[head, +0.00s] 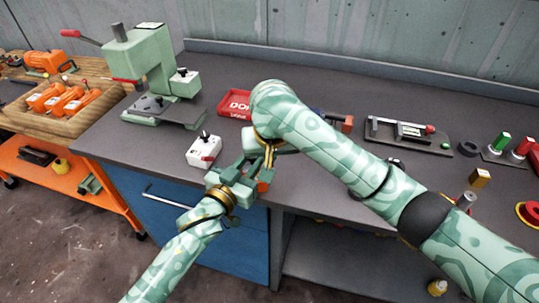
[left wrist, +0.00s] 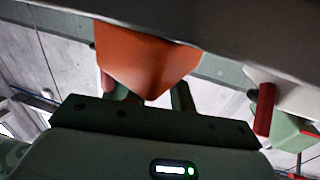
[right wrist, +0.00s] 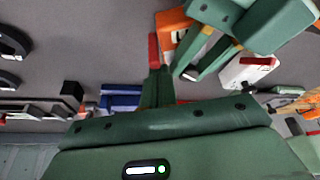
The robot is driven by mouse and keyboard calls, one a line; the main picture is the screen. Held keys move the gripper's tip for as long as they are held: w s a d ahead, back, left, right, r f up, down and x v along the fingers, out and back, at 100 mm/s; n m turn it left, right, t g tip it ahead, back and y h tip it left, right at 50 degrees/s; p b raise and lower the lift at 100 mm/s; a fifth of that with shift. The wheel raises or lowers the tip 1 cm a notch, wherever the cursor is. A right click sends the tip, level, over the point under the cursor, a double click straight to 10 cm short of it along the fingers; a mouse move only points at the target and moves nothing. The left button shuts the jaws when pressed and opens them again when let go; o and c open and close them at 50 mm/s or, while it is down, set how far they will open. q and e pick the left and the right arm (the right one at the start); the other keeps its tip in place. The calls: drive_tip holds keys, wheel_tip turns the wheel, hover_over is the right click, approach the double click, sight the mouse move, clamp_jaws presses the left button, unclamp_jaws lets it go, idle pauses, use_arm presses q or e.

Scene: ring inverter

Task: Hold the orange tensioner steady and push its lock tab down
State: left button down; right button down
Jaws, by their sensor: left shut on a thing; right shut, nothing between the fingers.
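The orange tensioner (left wrist: 147,60) fills the space between my left fingers in the left wrist view, held at the bench's front edge. In the head view, my left gripper (head: 245,178) is shut on it, and only small orange parts (head: 266,175) show. In the right wrist view the tensioner (right wrist: 165,32) lies beyond my right fingertips. A small red piece (right wrist: 153,50), perhaps the lock tab, stands beside it. My right gripper (right wrist: 160,85) is shut and empty, its tips close to the red piece; I cannot tell whether they touch.
A green press (head: 160,65) and red tray (head: 233,103) are behind. A clamp fixture (head: 405,132) and small parts lie to the right. My right arm hides the bench's middle.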

use_arm(q)
drive_tip(key=shift+f, duration=0.1)
use_arm(e)
drive_tip(key=shift+s+t, duration=0.35)
drive_tip(key=shift+t, duration=0.25)
drive_tip(key=shift+s+d+t, duration=0.1)
drive_tip(key=shift+s+t, duration=0.65)
drive_tip(key=shift+t, duration=0.15)
drive_tip(key=shift+s+f, duration=0.25)
drive_tip(key=shift+s, duration=0.6)
drive_tip(key=shift+w+d, duration=0.1)
drive_tip(key=shift+s+r, duration=0.15)
drive_tip(key=shift+s, duration=0.7)
use_arm(q)
drive_tip(key=shift+a, duration=0.1)
